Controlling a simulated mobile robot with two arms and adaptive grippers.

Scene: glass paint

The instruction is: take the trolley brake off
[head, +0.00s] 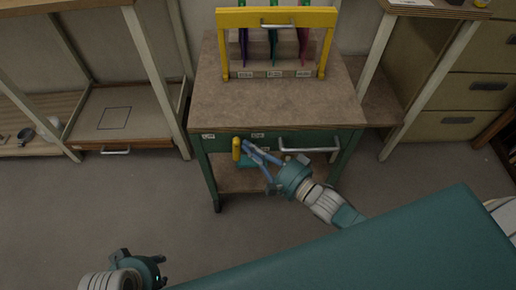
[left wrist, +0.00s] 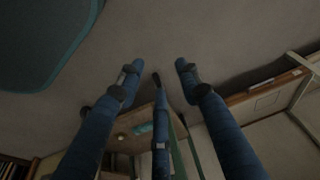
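The trolley (head: 215,90) has a brown top and a green frame with a drawer front. A yellow upright lever (head: 236,149), which looks like the brake, stands at the left of the drawer front. My right gripper (head: 247,147) reaches in from the right, its blue fingertips just right of the lever. The fingers converge towards their tips; whether they touch the lever or are fully closed is not clear. My left gripper (head: 157,269) is at the bottom left, far from the trolley. In the left wrist view its fingers (left wrist: 157,80) are spread and empty.
A yellow rack (head: 230,19) with coloured items stands on the trolley top. A metal handle (head: 309,150) is on the drawer front. Shelving (head: 156,75) is close on the left and a bench leg (head: 412,95) on the right. The floor (head: 110,205) in front left is clear.

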